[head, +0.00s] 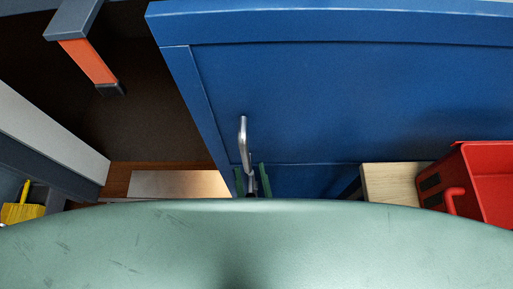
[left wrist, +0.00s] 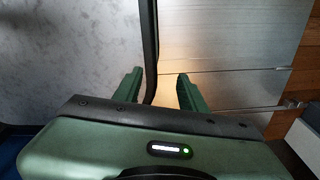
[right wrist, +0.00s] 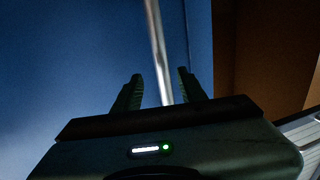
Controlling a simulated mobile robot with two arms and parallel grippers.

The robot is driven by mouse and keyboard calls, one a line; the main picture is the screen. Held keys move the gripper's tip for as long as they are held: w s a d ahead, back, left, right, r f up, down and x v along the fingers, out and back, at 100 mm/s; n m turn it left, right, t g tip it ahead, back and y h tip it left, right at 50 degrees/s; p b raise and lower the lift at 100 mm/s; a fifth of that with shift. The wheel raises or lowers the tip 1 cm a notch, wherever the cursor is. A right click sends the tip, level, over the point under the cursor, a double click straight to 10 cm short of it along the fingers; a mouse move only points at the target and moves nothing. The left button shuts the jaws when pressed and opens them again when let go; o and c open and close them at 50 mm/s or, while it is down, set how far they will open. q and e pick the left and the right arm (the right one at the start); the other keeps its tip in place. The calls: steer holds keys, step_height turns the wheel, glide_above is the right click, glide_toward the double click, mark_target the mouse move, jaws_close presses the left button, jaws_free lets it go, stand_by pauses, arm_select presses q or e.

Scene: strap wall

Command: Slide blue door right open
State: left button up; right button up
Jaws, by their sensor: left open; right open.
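The blue door (head: 350,100) fills the upper right of the head view, its left edge slanting beside a dark brown space. A vertical metal handle (head: 243,140) is on the door near that edge. My right gripper (head: 252,180) is open at the handle's lower end. In the right wrist view the handle (right wrist: 157,45) runs between the spread fingers of my right gripper (right wrist: 160,76), with no grip closed on it. My left gripper (left wrist: 158,72) is open in the left wrist view, with a dark upright bar (left wrist: 150,45) between or beyond its fingers. It is not visible in the head view.
An orange and grey bar (head: 88,60) juts out at upper left. A red bin (head: 480,180) stands at right by a pale wooden block (head: 392,183). A yellow object (head: 22,212) lies at lower left. In the left wrist view a brushed metal panel (left wrist: 230,40) is at right.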

mark_target(244, 160)
steer(key=shift+w+a+r, duration=0.1)
steer(key=shift+w+a, duration=0.25)
steer(key=shift+w, duration=0.3)
steer(key=shift+w+a+r, duration=0.1)
steer(key=shift+w+a, duration=0.2)
steer(key=shift+w, duration=0.3)
steer(key=shift+w+a+f, duration=0.15)
steer(key=shift+w+a, duration=0.05)
steer(key=shift+w, duration=0.5)
steer(key=shift+w+d, duration=0.1)
steer(key=shift+w, duration=0.5)
steer(key=shift+c, duration=0.2)
jaws_close()
arm_select(q)
steer(key=shift+w+a+r, duration=0.1)
steer(key=shift+a+r, duration=0.05)
steer(key=shift+a, duration=0.1)
arm_select(e)
steer(key=shift+d, duration=0.1)
arm_select(q)
steer(key=shift+w+a+r, duration=0.1)
steer(key=shift+w+a, duration=0.05)
steer(key=shift+w, duration=0.05)
arm_select(e)
steer(key=shift+d, duration=0.1)
